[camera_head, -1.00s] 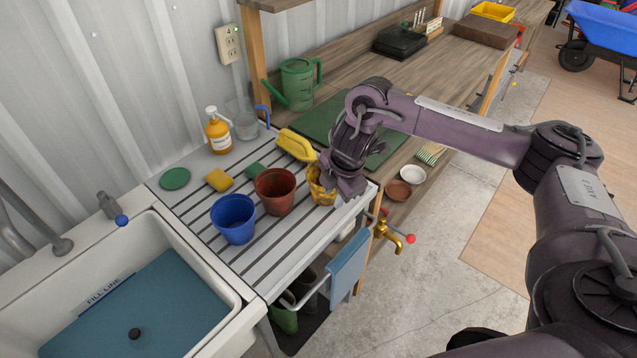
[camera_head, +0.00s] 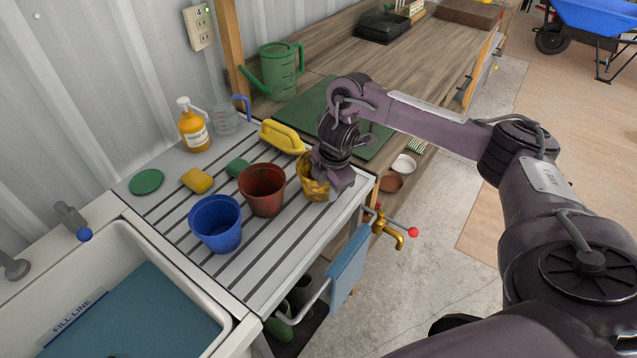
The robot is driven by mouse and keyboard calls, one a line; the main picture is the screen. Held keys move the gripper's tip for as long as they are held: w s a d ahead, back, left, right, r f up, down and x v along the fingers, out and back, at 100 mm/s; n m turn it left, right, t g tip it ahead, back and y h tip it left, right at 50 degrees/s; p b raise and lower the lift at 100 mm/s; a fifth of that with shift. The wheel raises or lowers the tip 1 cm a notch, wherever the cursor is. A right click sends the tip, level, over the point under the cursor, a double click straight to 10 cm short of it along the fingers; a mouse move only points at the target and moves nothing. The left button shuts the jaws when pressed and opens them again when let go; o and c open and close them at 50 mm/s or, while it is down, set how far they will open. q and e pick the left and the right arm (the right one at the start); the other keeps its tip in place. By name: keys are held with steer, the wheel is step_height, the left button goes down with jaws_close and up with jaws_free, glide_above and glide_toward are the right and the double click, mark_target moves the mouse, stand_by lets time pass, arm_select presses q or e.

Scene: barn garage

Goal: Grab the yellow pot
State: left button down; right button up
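The yellow pot (camera_head: 312,187) stands on the slatted drainboard near its right end, with dark stains on its side. My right gripper (camera_head: 324,176) is at the pot's right side and rim, pointing down. The gripper's wrist and body cover part of the pot. The fingers are too hidden to tell whether they are open or closed on it. My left gripper is not in view.
Left of the yellow pot stand a red-brown pot (camera_head: 262,190) and a blue pot (camera_head: 216,223). A yellow-handled brush (camera_head: 283,137) lies behind. A sink (camera_head: 120,290), a brass tap (camera_head: 388,232) and a blue towel (camera_head: 348,268) border the board.

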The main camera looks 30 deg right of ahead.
steer(key=shift+f, duration=0.5)
jaws_close()
steer(key=shift+w+r, duration=0.1)
steer(key=shift+r, duration=0.05)
